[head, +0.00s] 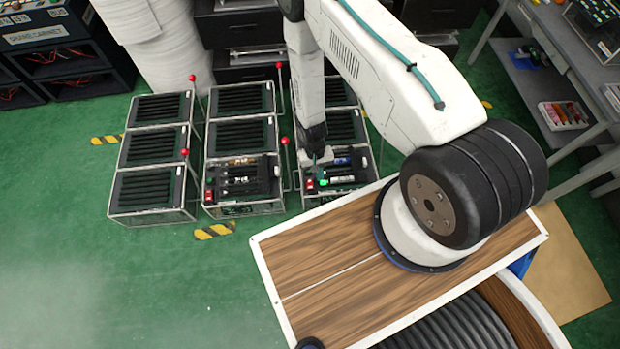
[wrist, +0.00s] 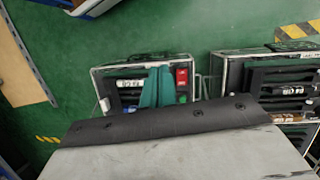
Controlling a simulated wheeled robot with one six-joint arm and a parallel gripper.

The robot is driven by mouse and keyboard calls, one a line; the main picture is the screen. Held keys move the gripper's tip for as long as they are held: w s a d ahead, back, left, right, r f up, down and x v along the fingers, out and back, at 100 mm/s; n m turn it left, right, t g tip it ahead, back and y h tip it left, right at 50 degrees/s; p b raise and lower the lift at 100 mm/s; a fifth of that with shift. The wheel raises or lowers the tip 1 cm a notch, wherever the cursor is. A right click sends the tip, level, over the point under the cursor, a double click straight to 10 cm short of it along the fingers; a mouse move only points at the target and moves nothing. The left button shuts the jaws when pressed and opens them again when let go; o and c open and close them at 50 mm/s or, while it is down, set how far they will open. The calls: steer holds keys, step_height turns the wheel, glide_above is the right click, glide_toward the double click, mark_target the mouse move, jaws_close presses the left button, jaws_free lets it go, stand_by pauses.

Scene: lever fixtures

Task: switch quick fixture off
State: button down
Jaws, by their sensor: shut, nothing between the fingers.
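Several lever fixtures stand in three columns on the floor in the head view. My gripper (head: 320,170) is over the front fixture (head: 350,184) of the right column, its teal fingers shut and empty. A red block (head: 309,184) sits at this fixture's left edge. In the wrist view the fingers of my gripper (wrist: 158,86) are together over a fixture (wrist: 100,76), beside a red block (wrist: 182,76). Red-ball levers (head: 284,140) stand beside the columns. I cannot tell which fixture is the quick one, or whether the fingers touch anything.
The front fixture (head: 240,187) of the middle column also has a red block and a clear gap to the right column. The left column (head: 150,190) stands further left. My wooden-topped base is close in front. Green floor is free at the left front.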

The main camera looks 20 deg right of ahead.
step_height(320, 180, down, 3)
steer(key=w+t, duration=0.1)
steer(key=m+t, duration=0.1)
steer(key=t, duration=0.2)
glide_above(310, 181)
steer(key=shift+s+f, duration=0.1)
steer(key=shift+f, duration=0.15)
steer(key=shift+g, duration=0.3)
step_height(310, 181, down, 14)
